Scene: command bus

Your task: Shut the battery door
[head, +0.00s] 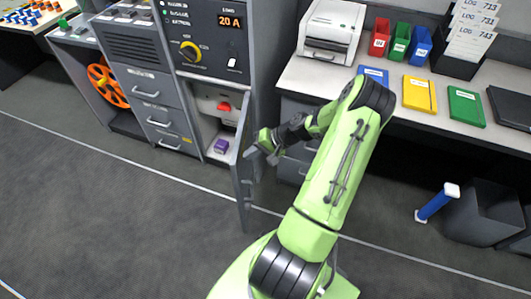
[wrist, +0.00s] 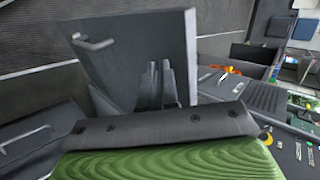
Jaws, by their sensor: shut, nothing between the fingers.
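The battery door (head: 243,172) is a grey panel standing open, swung out from the right side of the lower compartment (head: 217,112) in the tall cabinet. Its handle side faces right, and the door fills the upper middle of the wrist view (wrist: 140,50). My gripper (head: 261,154) is on the right, handle side of the door, close to its upper part. In the wrist view its fingers (wrist: 160,78) are together and empty in front of the door face. I cannot tell whether they touch it.
Inside the compartment are a red connector (head: 223,106) and a purple block (head: 221,146). Grey drawers (head: 171,142) stand left of it. A desk with a printer (head: 331,30) and folders is to the right. The floor in front of the cabinet is clear.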

